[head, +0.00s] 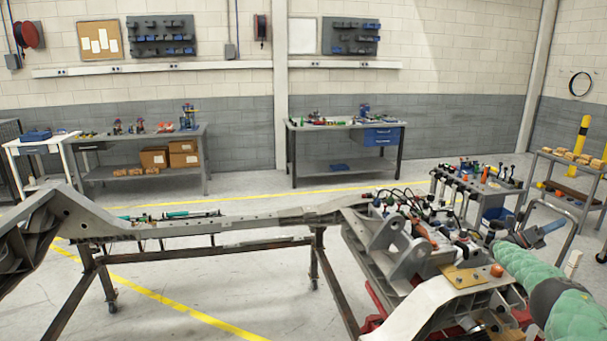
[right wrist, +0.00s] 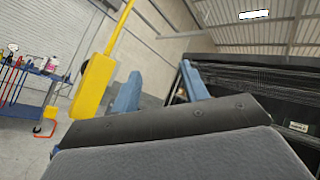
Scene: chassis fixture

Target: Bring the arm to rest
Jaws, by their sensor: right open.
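My right arm, in a green padded sleeve (head: 540,275), comes in from the lower right of the head view. My right gripper (head: 552,229) is at its far end, beside the right end of the chassis. In the right wrist view its two blue fingers (right wrist: 160,90) stand apart with nothing seen between them, so it is open. The grey chassis frame (head: 255,222) runs across the head view on a metal stand. My left gripper is not in view.
A tool cart (head: 480,181) stands behind the chassis's right end, and a shelf with parts (head: 570,172) is at the far right. Two workbenches stand by the back wall. The right wrist view shows a yellow post (right wrist: 94,85) and a dark mesh panel (right wrist: 265,90).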

